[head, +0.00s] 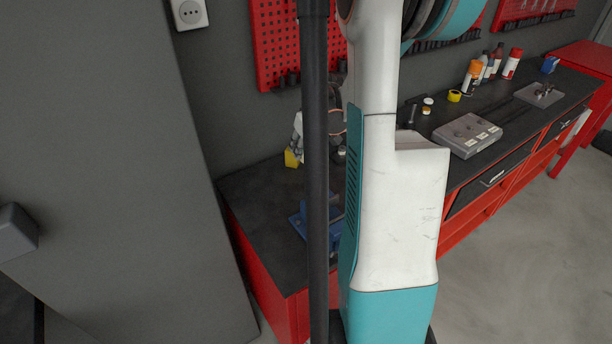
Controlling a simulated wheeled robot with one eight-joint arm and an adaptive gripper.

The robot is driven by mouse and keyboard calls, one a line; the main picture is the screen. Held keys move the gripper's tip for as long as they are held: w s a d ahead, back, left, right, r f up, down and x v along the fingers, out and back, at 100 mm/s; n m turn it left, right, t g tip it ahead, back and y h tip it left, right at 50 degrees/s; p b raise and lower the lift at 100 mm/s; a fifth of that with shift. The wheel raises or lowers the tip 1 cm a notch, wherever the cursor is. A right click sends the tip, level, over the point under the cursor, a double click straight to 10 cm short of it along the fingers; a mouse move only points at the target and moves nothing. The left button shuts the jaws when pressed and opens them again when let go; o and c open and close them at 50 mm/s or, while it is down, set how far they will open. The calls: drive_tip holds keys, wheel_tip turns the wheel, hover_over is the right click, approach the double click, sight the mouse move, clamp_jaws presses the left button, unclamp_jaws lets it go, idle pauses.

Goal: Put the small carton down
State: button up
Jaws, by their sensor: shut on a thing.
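My gripper (297,148) shows only partly, just left of a dark upright pole that hides much of the wrist area. Its small grey fingers point down and are shut on a small yellow block, which appears to be the small carton (291,158). The carton is near the back edge of the dark workbench top (262,215), at its left end. I cannot tell whether it touches the bench top. My white and teal arm fills the middle of the head view and hides part of the bench.
A blue tool (335,222) stands on the bench, partly behind the pole. To the right are a grey box (467,135), a yellow roll (454,96), several bottles, a metal plate (539,95) and a blue item (550,65). The bench's left front top is clear.

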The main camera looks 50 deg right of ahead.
wheel_tip(320, 180, down, 11)
drive_tip(key=b, duration=0.2)
drive_tip(key=shift+b, duration=0.3)
drive_tip(key=shift+f, duration=0.15)
drive_tip(key=o, duration=1.1)
drive_tip(key=shift+o, duration=0.5)
drive_tip(key=shift+r, duration=0.2)
drive_tip(key=shift+s+r, duration=0.1)
drive_tip(key=shift+r, duration=0.25)
drive_tip(key=p+v, duration=0.3)
drive_tip(key=v, duration=0.8)
drive_tip(key=shift+r, duration=0.15)
